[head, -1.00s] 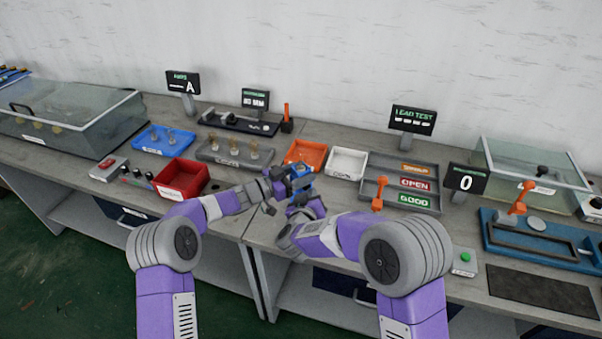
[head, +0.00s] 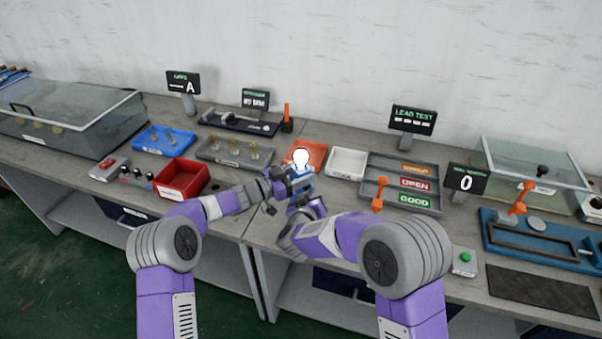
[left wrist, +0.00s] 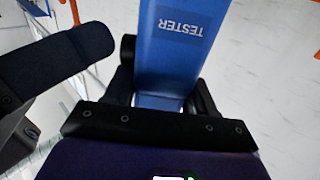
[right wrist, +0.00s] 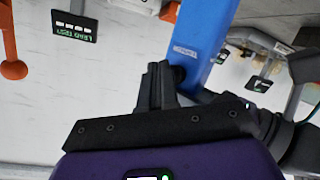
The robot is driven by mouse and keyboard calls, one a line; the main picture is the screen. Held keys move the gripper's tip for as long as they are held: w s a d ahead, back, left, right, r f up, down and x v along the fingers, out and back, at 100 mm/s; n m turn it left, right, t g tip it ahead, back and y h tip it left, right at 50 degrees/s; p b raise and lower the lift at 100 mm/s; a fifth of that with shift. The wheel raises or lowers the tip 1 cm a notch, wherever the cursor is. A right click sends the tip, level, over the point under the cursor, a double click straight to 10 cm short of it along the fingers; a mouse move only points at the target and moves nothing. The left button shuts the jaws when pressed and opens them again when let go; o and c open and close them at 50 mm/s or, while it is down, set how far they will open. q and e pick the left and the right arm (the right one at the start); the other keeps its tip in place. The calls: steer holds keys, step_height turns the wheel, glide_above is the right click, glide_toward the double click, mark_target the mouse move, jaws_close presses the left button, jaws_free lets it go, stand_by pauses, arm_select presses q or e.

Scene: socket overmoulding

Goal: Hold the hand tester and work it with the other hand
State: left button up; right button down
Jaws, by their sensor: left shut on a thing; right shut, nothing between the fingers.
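The blue hand tester (head: 300,184) is held up over the front of the bench in the head view. A bright white bulb shape (head: 301,159) shows at its top. My left gripper (head: 281,181) is shut on the tester; the left wrist view shows its blue body (left wrist: 178,55) with a TESTER label between the fingers. My right gripper (head: 296,203) is just below the tester. In the right wrist view its fingers (right wrist: 157,75) are shut and empty, close beside the tester's blue body (right wrist: 205,38) and a dark round part; I cannot tell whether they touch it.
Behind the grippers stand an orange tray (head: 318,150), a white tray (head: 346,163) and a grey sorting tray (head: 371,178). A red bin (head: 181,190) is at left. A grey holder (head: 213,153) carries several sockets. The LEAD TEST sign (head: 412,120) stands at the back.

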steer(key=s+d, duration=0.3)
steer(key=s, duration=0.2)
stand_by(0.4)
arm_select(q)
steer(key=o, duration=1.3)
steer(key=shift+o, duration=0.2)
